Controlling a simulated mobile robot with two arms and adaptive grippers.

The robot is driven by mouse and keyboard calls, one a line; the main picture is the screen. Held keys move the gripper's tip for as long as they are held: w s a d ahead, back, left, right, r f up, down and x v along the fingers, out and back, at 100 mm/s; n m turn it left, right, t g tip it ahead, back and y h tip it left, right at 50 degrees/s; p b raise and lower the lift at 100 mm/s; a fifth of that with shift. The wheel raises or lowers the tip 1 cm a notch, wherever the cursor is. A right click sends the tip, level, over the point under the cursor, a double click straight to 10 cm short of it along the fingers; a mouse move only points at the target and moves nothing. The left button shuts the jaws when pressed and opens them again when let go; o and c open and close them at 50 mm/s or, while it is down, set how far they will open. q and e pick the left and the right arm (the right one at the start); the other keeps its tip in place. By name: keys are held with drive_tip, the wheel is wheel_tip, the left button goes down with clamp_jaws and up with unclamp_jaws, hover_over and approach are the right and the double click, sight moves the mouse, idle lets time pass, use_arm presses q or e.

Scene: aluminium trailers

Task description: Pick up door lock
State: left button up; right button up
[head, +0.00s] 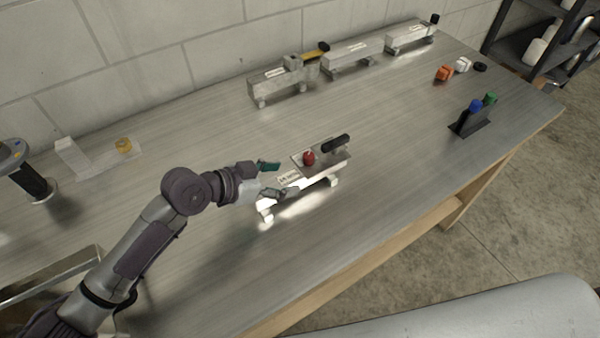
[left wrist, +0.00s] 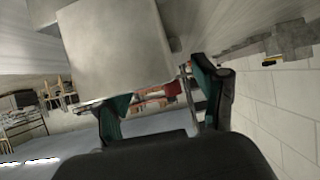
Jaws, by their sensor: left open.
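My left gripper (head: 277,180) is open at the left end of the nearest small aluminium trailer (head: 318,179), with its green-padded fingers apart. A red rounded piece (head: 309,158) and a black cylindrical piece (head: 336,143) are on this trailer. I cannot tell for sure which piece is the door lock. In the left wrist view, the open fingers (left wrist: 158,90) show below a large pale block face (left wrist: 115,45). Something red (left wrist: 155,92) is partly visible beyond it, between the fingers. Whether the fingers touch the trailer is unclear. My right gripper is not in view.
Several more trailers (head: 352,54) stand in a row along the back wall. A black holder (head: 467,125) with blue and green tops and small orange, white and black pieces (head: 444,72) are at the right. The table (head: 220,270) is mostly clear in front.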

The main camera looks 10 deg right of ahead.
sight(299, 178)
use_arm(q)
drive_tip(key=x, duration=0.3)
drive_tip(key=shift+d, duration=0.5)
clamp_jaws()
drive_tip(key=shift+r, duration=0.1)
